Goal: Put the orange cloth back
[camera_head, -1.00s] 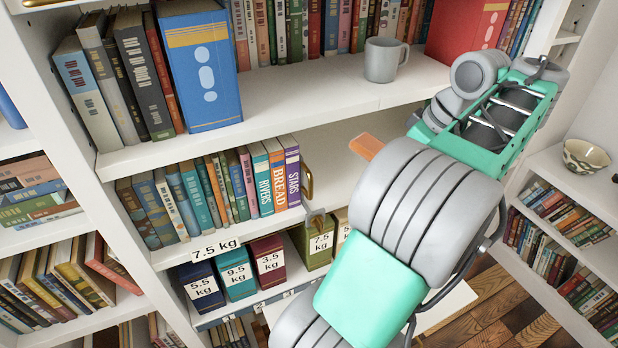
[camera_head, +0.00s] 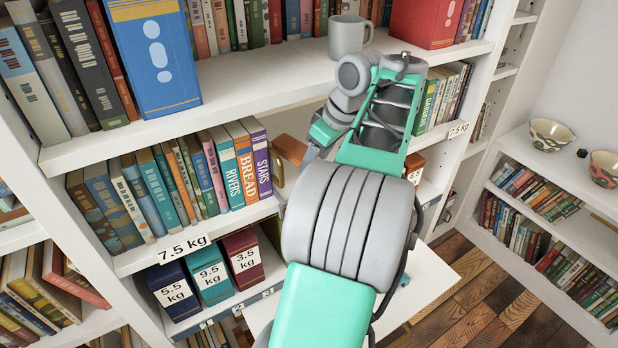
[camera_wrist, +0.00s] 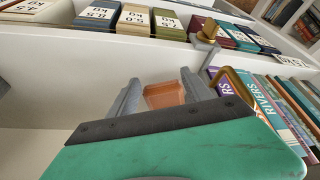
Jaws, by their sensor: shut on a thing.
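The orange cloth (camera_wrist: 166,95) sits between the two grey fingers of my gripper (camera_wrist: 160,88) in the wrist view, and the fingers are shut on it. It looks like a small flat folded piece. In the head view the orange cloth (camera_head: 290,148) shows left of my arm, in the middle shelf bay, just right of the purple STARS book (camera_head: 261,165). My fingers are hidden behind my arm there. I cannot tell whether the cloth touches the shelf.
A gold bookend (camera_head: 278,170) stands beside STARS, close to the cloth. A grey mug (camera_head: 348,37) is on the shelf above. Weight-labelled boxes (camera_head: 209,281) stand on the shelf below. More books (camera_head: 440,100) and a white shelf upright are at the right.

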